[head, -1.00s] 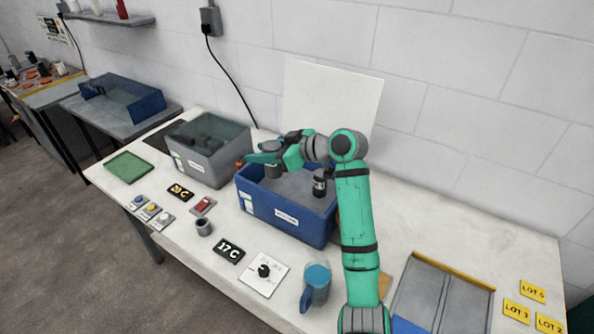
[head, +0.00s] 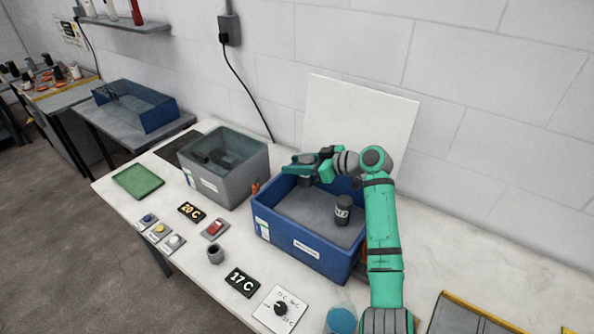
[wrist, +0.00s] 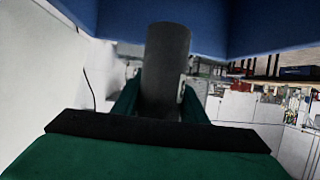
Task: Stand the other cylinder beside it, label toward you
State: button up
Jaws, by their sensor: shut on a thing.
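A dark grey cylinder (head: 342,210) with a white label stands upright in the blue bin (head: 305,252), toward its right side. Its label faces the head camera. My gripper (head: 304,170) is over the bin's back left part, shut on the other dark cylinder (head: 306,183). In the wrist view this held cylinder (wrist: 167,55) rises between my two green fingers, with a sliver of white label at its right edge. Most of that label is hidden. I cannot tell whether the held cylinder's base touches the bin floor.
A grey bin (head: 228,178) with dark contents stands left of the blue bin. A white panel (head: 360,115) stands behind. A small grey cup (head: 215,253), a 17 C sign (head: 242,282) and a dial plate (head: 280,308) lie in front. The blue bin's walls surround the standing cylinder.

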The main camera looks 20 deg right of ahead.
jog(key=f, duration=0.1)
jog(key=w+d+f, duration=0.1)
jog(key=f, duration=0.1)
jog(key=d+f, duration=0.1)
jog(key=f, duration=0.1)
jog(key=shift+w+f, duration=0.15)
jog(key=shift+f, duration=0.05)
